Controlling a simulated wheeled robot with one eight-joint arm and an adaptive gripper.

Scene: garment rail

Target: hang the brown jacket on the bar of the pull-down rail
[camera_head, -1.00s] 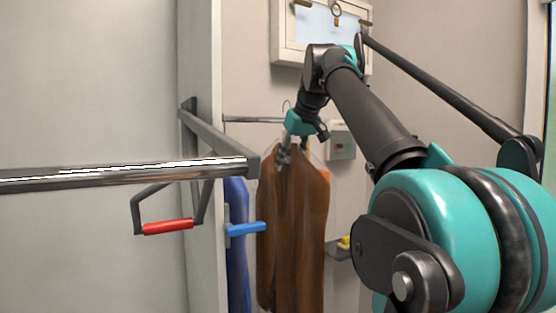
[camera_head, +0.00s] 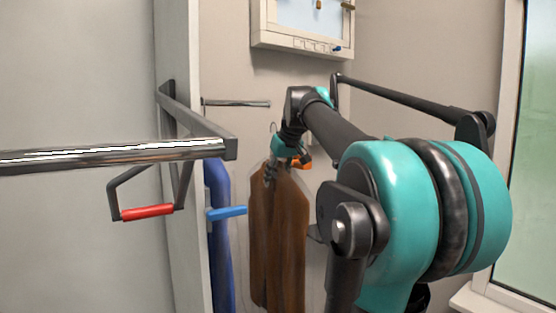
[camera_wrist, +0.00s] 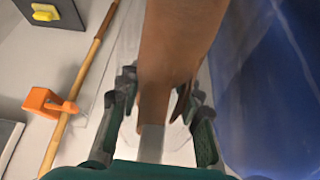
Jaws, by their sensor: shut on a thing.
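The brown jacket (camera_head: 278,235) hangs from a hanger (camera_head: 273,132) whose hook shows above my gripper (camera_head: 271,172). My gripper is shut at the top of the jacket, on its hanger. In the wrist view the jacket (camera_wrist: 175,40) runs away from between the fingers (camera_wrist: 155,105). The chrome bar (camera_head: 100,154) of the pull-down rail is at the left, nearer the camera, and holds nothing in the part that shows. Its red handle (camera_head: 147,212) hangs below the bar's right end. The jacket is to the right of the bar and apart from it.
A blue garment (camera_head: 218,240) hangs between the rail and the jacket, beside a blue handle (camera_head: 227,213). A short wall bar (camera_head: 238,103) is behind. A framed board (camera_head: 300,28) is above. A wooden stick in an orange clip (camera_wrist: 48,103) is in the wrist view.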

